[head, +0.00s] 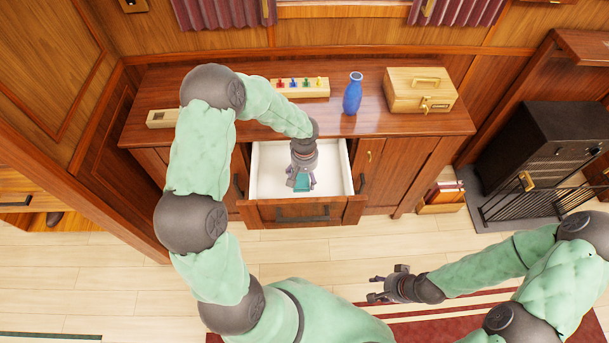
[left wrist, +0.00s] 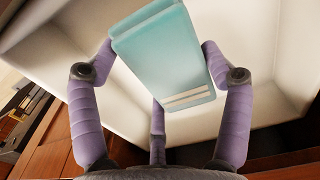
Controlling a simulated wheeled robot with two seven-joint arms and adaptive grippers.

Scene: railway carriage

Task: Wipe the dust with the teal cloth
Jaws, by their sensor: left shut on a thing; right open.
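The teal cloth (head: 302,183) is in my left gripper (head: 301,178), inside the open drawer (head: 267,172) of the wooden sideboard. In the left wrist view the folded cloth (left wrist: 165,55) has two pale stripes near one end, and the purple fingers of my left gripper (left wrist: 160,75) are shut on it. The white drawer interior (left wrist: 270,70) lies behind it. My right gripper (head: 377,287) is open and empty above the floor at the lower right. I cannot make out any dust in either view.
On the sideboard top (head: 240,83) stand a blue vase (head: 353,95), a wooden box (head: 419,90), a rack with coloured pegs (head: 300,87) and a small pale block (head: 162,118). A black stove (head: 540,145) and a book crate (head: 442,197) stand to the right.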

